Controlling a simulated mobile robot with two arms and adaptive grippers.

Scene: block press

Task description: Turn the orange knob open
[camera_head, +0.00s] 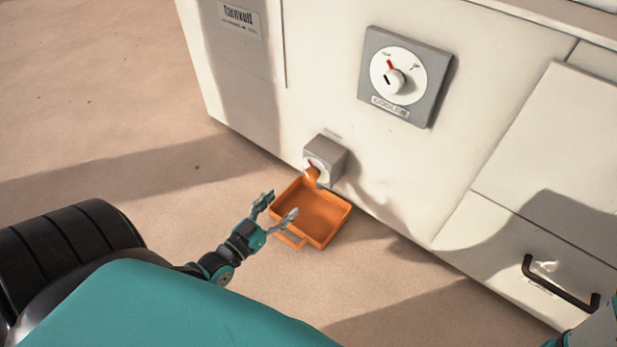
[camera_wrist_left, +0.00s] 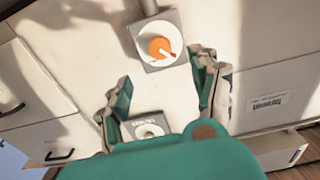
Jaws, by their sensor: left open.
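The orange knob (camera_head: 312,174) sticks out from the white dial of a small grey box (camera_head: 334,154) low on the cabinet front. In the left wrist view the knob (camera_wrist_left: 159,46) sits on its round white dial, with a red pointer slanting down to the right. My left gripper (camera_head: 282,203) is open and empty, over the near left part of the orange tray and short of the knob. In the left wrist view its fingers (camera_wrist_left: 160,66) stand apart, with the knob beyond them and between them in the picture. My right gripper is out of view.
An orange tray (camera_head: 318,210) lies on the floor below the knob. A larger dial panel (camera_head: 437,75) with a white knob is higher on the white cabinet (camera_head: 300,60). A drawer with a dark handle (camera_head: 560,284) is at right. Open floor (camera_head: 130,100) lies to the left.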

